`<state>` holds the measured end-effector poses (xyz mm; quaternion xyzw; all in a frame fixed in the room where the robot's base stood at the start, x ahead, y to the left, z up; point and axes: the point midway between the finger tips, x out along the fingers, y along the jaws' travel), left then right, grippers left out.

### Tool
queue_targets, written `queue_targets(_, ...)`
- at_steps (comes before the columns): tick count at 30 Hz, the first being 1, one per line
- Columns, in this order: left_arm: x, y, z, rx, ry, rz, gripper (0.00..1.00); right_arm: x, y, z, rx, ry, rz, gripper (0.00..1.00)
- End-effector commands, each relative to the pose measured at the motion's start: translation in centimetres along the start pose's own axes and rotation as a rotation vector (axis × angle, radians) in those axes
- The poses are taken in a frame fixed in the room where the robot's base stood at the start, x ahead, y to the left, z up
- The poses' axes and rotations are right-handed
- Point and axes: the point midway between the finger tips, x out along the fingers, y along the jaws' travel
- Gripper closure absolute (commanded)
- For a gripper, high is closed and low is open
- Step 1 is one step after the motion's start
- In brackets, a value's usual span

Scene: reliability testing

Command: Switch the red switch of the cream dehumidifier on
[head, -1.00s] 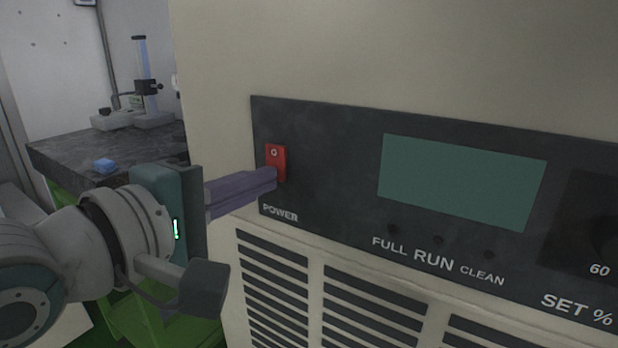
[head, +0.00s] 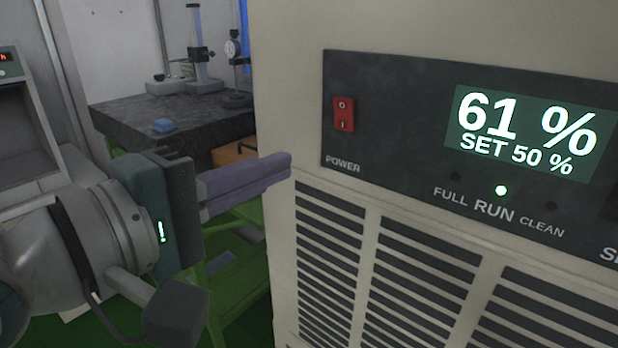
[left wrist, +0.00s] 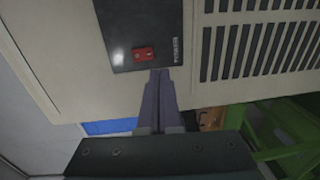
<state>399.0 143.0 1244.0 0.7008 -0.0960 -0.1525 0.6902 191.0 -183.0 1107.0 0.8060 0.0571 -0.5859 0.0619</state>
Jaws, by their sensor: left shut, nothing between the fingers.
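The cream dehumidifier (head: 290,90) fills the right side of the head view. Its red switch (head: 344,114) sits on the dark panel (head: 400,130) above the word POWER, with both the O and I marks showing. The display (head: 527,134) is lit and reads 61 % and SET 50 %, and the RUN light (head: 501,190) glows green. My left gripper (head: 288,165) is shut and empty, to the left of the switch and apart from it. In the left wrist view the closed fingers (left wrist: 160,76) point toward the panel, just below the red switch (left wrist: 143,53). My right gripper is not in view.
A dark stone table (head: 130,120) with gauge stands (head: 197,60) and a small blue block (head: 163,126) stands behind at the left. An orange box (head: 232,152) and a green frame (head: 235,280) are beside the dehumidifier. Vents (head: 330,260) lie below the panel.

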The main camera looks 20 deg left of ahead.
Motion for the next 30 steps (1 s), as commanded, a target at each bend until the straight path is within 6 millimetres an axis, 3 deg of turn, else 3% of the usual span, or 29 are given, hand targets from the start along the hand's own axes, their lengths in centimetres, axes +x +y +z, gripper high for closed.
queue_targets(3,-2.1,-0.7,0.0,-0.001,0.0,-0.004,1.0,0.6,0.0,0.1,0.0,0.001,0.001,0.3)
queue_targets(9,-3.9,-0.9,0.0,0.0,0.0,-0.002,1.0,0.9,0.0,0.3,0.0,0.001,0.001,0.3)
queue_targets(26,-4.3,-1.0,0.0,0.006,0.0,-0.005,1.0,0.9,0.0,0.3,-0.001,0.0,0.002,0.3)
queue_targets(30,-4.6,-2.9,0.7,0.145,-0.006,-0.109,1.0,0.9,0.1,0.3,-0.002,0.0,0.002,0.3)
